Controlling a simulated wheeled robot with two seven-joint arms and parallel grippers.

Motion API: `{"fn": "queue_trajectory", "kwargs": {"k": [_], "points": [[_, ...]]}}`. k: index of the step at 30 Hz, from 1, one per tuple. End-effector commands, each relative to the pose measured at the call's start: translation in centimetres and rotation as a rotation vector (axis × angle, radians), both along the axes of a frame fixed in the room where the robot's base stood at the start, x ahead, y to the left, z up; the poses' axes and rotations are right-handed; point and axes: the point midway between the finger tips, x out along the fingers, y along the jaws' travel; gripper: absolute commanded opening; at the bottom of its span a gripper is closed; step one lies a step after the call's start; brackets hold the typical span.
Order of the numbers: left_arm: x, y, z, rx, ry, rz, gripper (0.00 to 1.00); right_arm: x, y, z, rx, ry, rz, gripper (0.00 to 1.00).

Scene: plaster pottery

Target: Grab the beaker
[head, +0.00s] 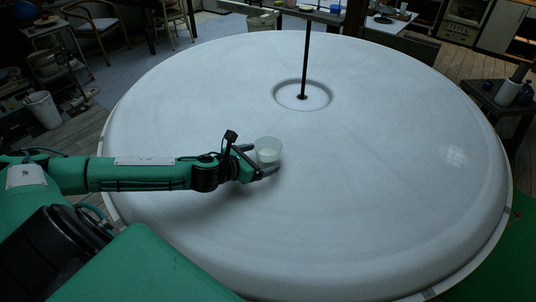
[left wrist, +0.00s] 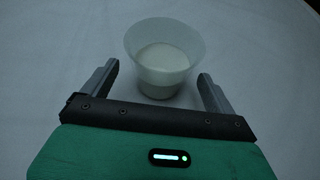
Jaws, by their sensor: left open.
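The beaker (head: 268,150) is a translucent cup with a wider rim and pale, whitish contents. It stands upright on the big round white table (head: 370,190), left of its middle. My left gripper (head: 262,160) is open at the beaker. In the left wrist view the beaker (left wrist: 161,58) stands just ahead of and partly between the two fingers of the left gripper (left wrist: 157,80), with gaps on both sides. The lower part of the beaker comes close to the palm edge. My right gripper is in neither view.
A dark pole (head: 306,50) rises from a round recess (head: 318,100) in the table, behind and right of the beaker. The rest of the tabletop is clear. Chairs (head: 92,28), a white bin (head: 42,107) and a dark side stand (head: 500,100) stand around it.

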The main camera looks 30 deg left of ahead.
Motion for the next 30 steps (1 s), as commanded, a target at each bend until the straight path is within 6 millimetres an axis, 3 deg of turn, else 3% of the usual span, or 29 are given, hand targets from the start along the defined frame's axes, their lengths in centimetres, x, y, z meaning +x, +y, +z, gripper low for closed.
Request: {"fn": "queue_trajectory", "kwargs": {"k": [9,18,26,30], "points": [[2.7,-0.7,-1.2,-0.001,0.0,0.003,0.91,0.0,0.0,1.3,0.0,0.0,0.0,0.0],[2.9,-0.7,-1.4,0.001,0.0,0.001,0.91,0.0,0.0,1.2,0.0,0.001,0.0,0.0],[2.9,-0.7,-1.4,0.001,0.0,0.001,0.4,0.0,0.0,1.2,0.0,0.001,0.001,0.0],[2.9,-0.7,-1.3,0.001,-0.001,0.0,0.38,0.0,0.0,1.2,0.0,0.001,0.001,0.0]]}}
